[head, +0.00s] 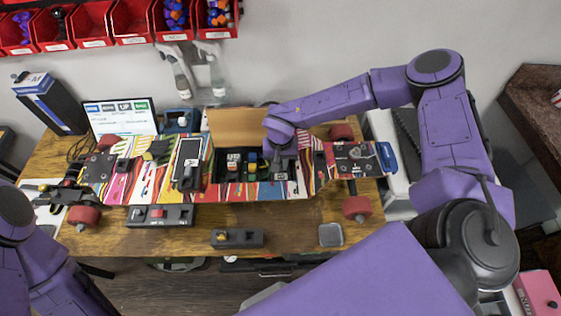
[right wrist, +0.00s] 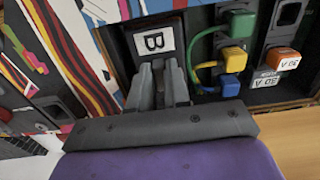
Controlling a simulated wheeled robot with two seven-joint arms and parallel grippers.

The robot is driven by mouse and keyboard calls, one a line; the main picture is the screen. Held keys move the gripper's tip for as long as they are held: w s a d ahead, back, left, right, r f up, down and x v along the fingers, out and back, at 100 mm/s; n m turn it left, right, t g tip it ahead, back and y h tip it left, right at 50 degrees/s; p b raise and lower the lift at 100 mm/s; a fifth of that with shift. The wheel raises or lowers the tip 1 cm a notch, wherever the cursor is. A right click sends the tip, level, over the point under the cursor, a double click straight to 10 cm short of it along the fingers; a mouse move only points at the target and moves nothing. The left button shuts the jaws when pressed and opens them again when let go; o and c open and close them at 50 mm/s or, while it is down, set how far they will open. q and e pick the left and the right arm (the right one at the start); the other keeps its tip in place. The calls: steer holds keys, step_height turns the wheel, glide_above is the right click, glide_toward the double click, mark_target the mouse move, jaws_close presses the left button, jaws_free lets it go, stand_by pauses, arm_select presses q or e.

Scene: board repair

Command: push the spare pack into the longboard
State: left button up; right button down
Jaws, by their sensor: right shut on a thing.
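The longboard (head: 130,182) lies across the bench, with a colourful striped deck and red wheels. An open bay in its middle holds a dark block with a white "B" label (right wrist: 154,41), which I take to be the spare pack; its dark body also shows in the head view (head: 281,176). My right gripper (right wrist: 160,82) is shut on the block's near end, and in the head view it is over the right end of the bay (head: 283,152). The fingers hide part of the block, so its seating depth cannot be told.
Yellow, green and blue plugs (right wrist: 232,57) and an orange 30 A piece (right wrist: 283,58) sit beside the block. A tan lid (head: 232,128) stands behind the bay. A dark holder (head: 237,238) and grey square (head: 331,235) lie in front, with clear wood between.

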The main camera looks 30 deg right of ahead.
steer(key=shift+f, duration=0.4)
stand_by(0.5)
steer(key=c, duration=0.7)
jaws_free()
steer(key=shift+c, duration=0.2)
steer(key=shift+r, duration=0.15)
steer(key=shift+r+p, duration=0.7)
steer(key=shift+r, duration=3.7)
